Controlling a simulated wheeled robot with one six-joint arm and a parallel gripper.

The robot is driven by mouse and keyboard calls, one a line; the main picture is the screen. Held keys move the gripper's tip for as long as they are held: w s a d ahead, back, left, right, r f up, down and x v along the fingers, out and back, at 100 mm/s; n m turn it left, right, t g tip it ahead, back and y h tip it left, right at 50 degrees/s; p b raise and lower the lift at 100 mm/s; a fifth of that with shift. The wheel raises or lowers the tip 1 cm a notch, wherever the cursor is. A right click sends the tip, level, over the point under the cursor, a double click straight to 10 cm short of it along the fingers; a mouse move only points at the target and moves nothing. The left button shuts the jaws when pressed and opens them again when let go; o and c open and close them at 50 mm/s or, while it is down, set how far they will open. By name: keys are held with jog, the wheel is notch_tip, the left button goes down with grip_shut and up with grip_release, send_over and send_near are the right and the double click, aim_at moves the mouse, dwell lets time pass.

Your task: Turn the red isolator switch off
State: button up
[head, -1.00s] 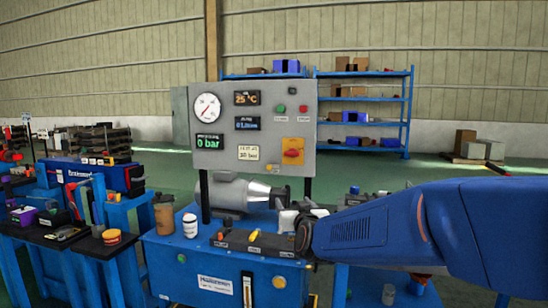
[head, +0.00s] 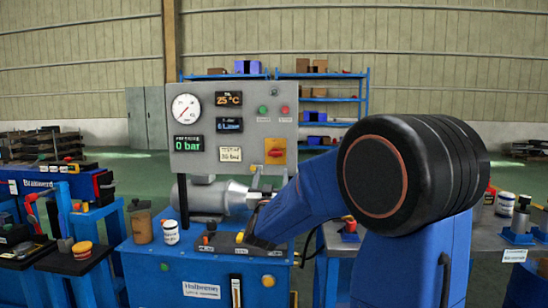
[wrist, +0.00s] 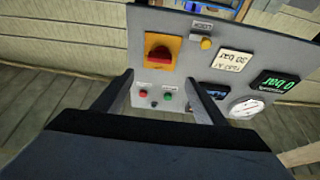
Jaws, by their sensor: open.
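The red isolator switch (head: 275,152) sits on a yellow plate at the lower right of the grey control panel (head: 215,110). In the wrist view the panel appears upside down, and the red switch (wrist: 158,53) is at upper centre on its yellow plate. My gripper (wrist: 160,77) is open and empty, its two dark fingers spread on either side below the switch in that picture. The fingers look apart from the switch. The handle's exact setting is hard to tell. In the head view my arm hides most of the gripper.
A yellow knob (wrist: 206,43) is beside the switch. Red (wrist: 143,94) and green (wrist: 168,96) buttons lie between the fingers in the wrist view. A pressure gauge (head: 186,107) and displays fill the panel's left. The blue bench (head: 150,262) holds a brown cup (head: 142,226) and white jar (head: 170,232).

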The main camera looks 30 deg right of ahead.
aim_at(275, 154)
jog(key=x, duration=1.3)
jog(key=shift+s, duration=0.1)
jog(key=c, duration=1.1)
